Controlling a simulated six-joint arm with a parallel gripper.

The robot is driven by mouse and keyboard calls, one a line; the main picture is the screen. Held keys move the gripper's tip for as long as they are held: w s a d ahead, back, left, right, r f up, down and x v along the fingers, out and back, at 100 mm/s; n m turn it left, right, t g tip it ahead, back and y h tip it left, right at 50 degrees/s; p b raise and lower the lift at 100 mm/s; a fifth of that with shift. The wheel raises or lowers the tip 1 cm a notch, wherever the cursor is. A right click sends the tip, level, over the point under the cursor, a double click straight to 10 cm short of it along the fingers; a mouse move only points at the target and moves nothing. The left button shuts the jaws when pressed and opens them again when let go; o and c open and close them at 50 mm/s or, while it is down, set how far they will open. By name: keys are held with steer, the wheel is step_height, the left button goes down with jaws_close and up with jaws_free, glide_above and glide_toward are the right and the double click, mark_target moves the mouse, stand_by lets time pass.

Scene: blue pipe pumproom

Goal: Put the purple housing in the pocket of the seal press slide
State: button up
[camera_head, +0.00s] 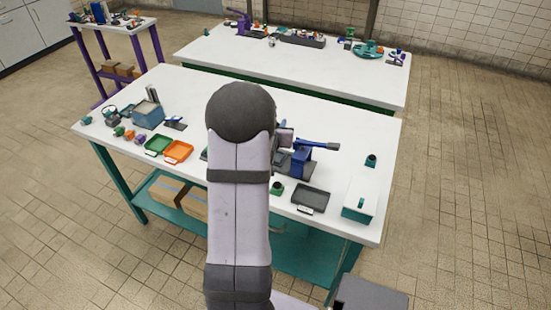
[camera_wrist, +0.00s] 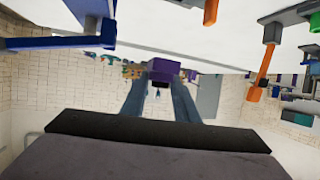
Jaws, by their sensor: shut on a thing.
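My gripper (camera_wrist: 161,82) is shut on the purple housing (camera_wrist: 163,68), which shows between the fingertips in the wrist view. That view looks upside down, with the white bench top along its upper edge. The blue seal press (camera_head: 300,160), with a dark-tipped lever pointing right, stands on the bench just right of my arm. A blue bar (camera_wrist: 60,42), which looks like its lever, reaches in from the left of the wrist view. The slide's pocket cannot be made out.
Left of my arm are a green tray (camera_head: 158,145), an orange tray (camera_head: 178,151) and a blue bin (camera_head: 148,115). Clear bench lies between the press and that box.

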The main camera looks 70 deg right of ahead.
steer(key=shift+a+f, duration=0.15)
steer(key=shift+f, duration=0.15)
steer(key=shift+f+p, duration=0.85)
steer(key=shift+f, duration=4.1)
steer(key=shift+f, duration=0.1)
steer(key=shift+f, duration=0.15)
steer(key=o, duration=1.2)
steer(key=shift+c, duration=0.2)
steer(key=shift+a+r, duration=0.1)
steer(key=shift+r, duration=0.15)
steer(key=b+v, duration=0.2)
steer(key=v, duration=1)
steer(key=shift+f, duration=0.1)
